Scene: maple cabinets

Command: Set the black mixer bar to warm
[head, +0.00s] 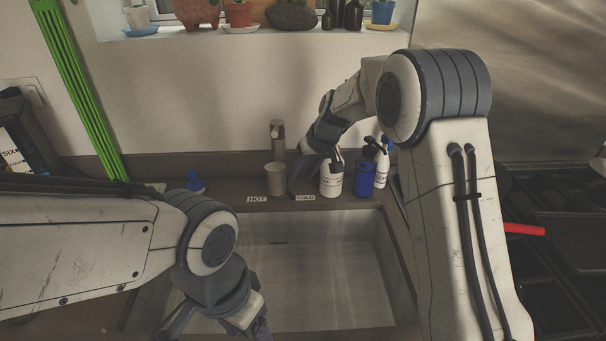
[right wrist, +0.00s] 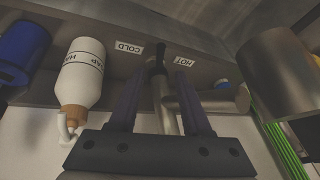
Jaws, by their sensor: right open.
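The metal faucet (head: 277,140) stands behind the sink, with the HOT label (head: 257,199) on its left and the COLD label (head: 305,198) on its right. In the right wrist view, the black mixer bar (right wrist: 156,65) lies between the HOT label (right wrist: 185,62) and the COLD label (right wrist: 128,47). My right gripper (right wrist: 157,78) is open, with one finger on each side of the bar; I cannot tell whether either touches. In the head view the right gripper (head: 303,166) is beside the faucet. My left gripper (head: 220,325) is low over the sink, its tips partly cut off.
A white soap bottle (head: 331,180), a blue bottle (head: 365,176) and another white bottle (head: 382,160) stand close to the right gripper. The empty sink (head: 320,265) lies in front. Potted plants line the windowsill above.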

